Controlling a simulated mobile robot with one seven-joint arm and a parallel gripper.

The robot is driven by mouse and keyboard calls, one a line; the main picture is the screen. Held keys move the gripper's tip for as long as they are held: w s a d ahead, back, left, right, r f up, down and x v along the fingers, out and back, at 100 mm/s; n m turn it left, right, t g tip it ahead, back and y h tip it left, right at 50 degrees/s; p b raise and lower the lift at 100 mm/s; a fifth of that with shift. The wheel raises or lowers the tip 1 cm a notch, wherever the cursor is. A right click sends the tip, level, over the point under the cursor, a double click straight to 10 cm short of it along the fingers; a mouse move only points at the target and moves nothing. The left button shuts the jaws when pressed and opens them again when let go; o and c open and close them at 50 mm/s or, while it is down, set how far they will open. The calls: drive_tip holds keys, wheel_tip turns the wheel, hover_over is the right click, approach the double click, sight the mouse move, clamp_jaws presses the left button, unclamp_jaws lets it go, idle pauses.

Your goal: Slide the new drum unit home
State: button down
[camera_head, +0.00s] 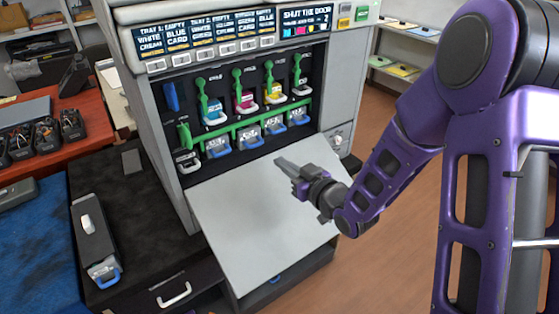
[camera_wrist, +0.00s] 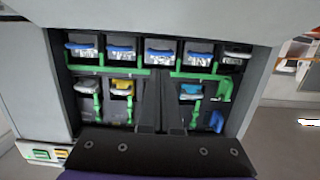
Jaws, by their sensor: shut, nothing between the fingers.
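The printer (camera_head: 160,120) stands open, with a lower row of drum units with blue handles, one of them the drum unit (camera_head: 246,138). It also shows in the wrist view (camera_wrist: 160,50), which looks upside down. Every slot in that row looks filled; I cannot tell which unit is new. A green bar (camera_head: 247,127) runs just above the row. Another dark drum unit (camera_head: 93,240) with a blue handle lies on the black cabinet. My gripper (camera_head: 281,162) is shut and empty over the lowered door, apart from the drums. Its fingers (camera_wrist: 154,85) hide part of the toner row.
The light door (camera_head: 250,225) lies lowered in front of the bay. Toner cartridges with green levers, such as the yellow one (camera_head: 273,92), sit above the drums. The display (camera_head: 303,18) reads "SHUT THE DOOR". The black cabinet (camera_head: 150,215) has free room beside its drum.

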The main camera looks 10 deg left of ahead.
sight(257, 145)
drive_tip(key=x, duration=0.7)
drive_tip(key=shift+a+f+b, duration=0.15)
drive_tip(key=shift+b, duration=0.15)
drive_tip(key=shift+w+a, duration=0.35)
drive_tip(key=shift+a, duration=0.05)
drive_tip(key=shift+w, duration=0.1)
drive_tip(key=shift+w+a+b, duration=0.3)
drive_tip(key=shift+a+b, duration=0.05)
drive_tip(key=shift+a, duration=0.1)
drive_tip(key=shift+w+a, duration=0.5)
drive_tip(key=shift+a, duration=0.1)
drive_tip(key=v, duration=0.3)
drive_tip(key=f+b+v, duration=0.1)
drive_tip(key=v, duration=0.5)
drive_tip(key=shift+d+f+b, duration=0.1)
drive_tip(key=shift+f+b, duration=0.05)
drive_tip(key=shift+b, duration=0.15)
